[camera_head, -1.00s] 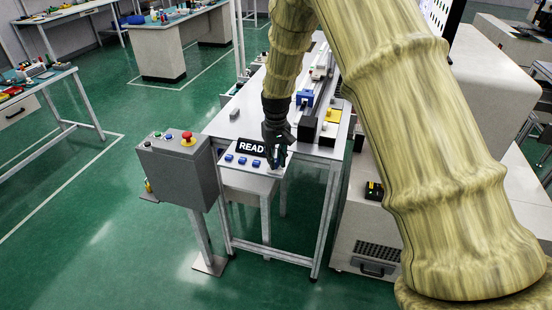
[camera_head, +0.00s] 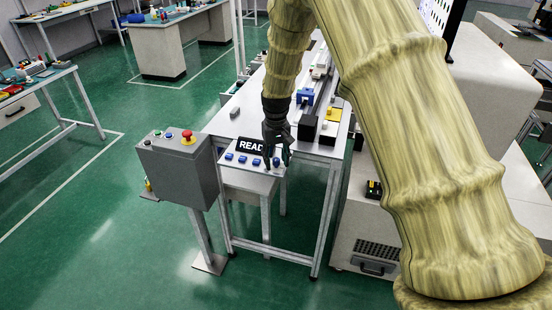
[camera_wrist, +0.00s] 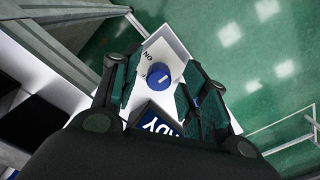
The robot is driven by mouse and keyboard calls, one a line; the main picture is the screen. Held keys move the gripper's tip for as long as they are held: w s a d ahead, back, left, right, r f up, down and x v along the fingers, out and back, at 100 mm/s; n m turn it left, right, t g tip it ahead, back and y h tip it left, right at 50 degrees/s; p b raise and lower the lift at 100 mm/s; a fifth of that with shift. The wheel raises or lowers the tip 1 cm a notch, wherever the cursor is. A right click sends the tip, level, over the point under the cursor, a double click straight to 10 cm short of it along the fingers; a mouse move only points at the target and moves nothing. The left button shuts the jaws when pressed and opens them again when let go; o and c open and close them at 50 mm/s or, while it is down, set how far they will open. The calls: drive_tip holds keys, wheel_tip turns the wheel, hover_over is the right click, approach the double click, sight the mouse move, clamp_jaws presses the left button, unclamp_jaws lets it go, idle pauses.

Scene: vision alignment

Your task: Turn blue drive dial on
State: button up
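A blue drive dial (camera_wrist: 159,76) with a white pointer line sits on a white panel (camera_wrist: 167,45) in the wrist view. The letters "ON" are printed beside it. My gripper (camera_wrist: 163,82) is open, with one dark green finger on each side of the dial. A gap shows around the dial, and I see no clear contact. In the head view, my gripper (camera_head: 277,157) is over the right end of the panel (camera_head: 234,166), with the rightmost blue dial (camera_head: 276,162) partly visible between its fingers.
Several other blue dials (camera_head: 242,159) line the panel to the left. A black "READY" sign (camera_head: 251,146) stands behind them. A grey control box (camera_head: 178,172) with a red button (camera_head: 188,138) stands to the left. The white bench (camera_head: 226,127) lies behind.

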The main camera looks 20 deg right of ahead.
sight(276, 160)
drive_tip(key=shift+r, duration=0.15)
wheel_tip(276, 160, up, 12)
idle(0.6)
drive_tip(key=shift+f, duration=0.2)
